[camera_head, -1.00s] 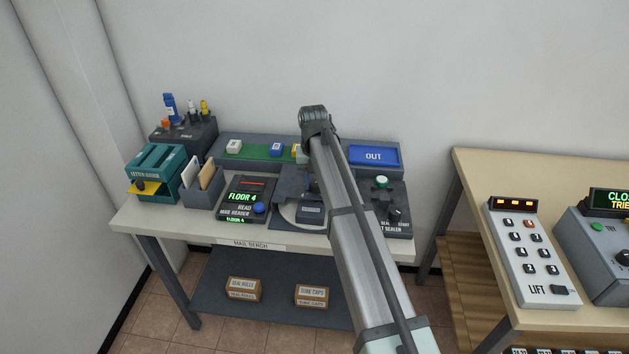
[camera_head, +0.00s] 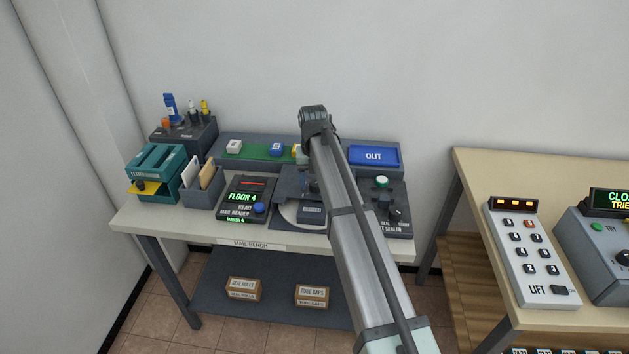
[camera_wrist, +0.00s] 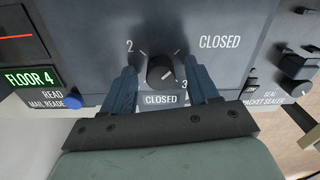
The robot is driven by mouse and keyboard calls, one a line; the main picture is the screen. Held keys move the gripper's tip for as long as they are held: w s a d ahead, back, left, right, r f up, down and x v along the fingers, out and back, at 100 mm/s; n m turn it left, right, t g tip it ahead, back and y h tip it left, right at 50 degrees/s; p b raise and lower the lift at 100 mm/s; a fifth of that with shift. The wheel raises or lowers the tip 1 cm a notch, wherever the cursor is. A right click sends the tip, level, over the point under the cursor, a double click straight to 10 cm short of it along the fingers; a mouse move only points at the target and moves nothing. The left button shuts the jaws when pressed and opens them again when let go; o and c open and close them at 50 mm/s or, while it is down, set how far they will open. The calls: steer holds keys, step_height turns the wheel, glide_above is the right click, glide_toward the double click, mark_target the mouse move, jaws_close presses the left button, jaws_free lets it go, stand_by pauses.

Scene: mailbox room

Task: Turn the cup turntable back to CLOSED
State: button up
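The cup turntable's dark panel fills the middle of the wrist view, with a round black knob (camera_wrist: 160,72) at its centre. The panel carries the marks 2 at upper left and 3 at lower right. A plate reading CLOSED (camera_wrist: 161,99) is below the knob, and larger CLOSED lettering is at upper right. My gripper (camera_wrist: 162,67) is open, with one blue finger on each side of the knob; a gap shows on both sides. I cannot tell surely which mark the knob points to. In the head view my arm partly hides the turntable (camera_head: 288,211).
The mail reader (camera_head: 241,200), showing FLOOR 4, stands left of the turntable, and the packet sealer (camera_head: 397,222) stands right. A blue OUT tray (camera_head: 373,155) is behind. A second table with the lift panel (camera_head: 528,255) is at right.

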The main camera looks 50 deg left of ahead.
mark_target(315, 183)
steer(key=shift+r, duration=0.1)
step_height(315, 183, up, 14)
steer(key=shift+f, duration=0.2)
stand_by(0.5)
stand_by(0.5)
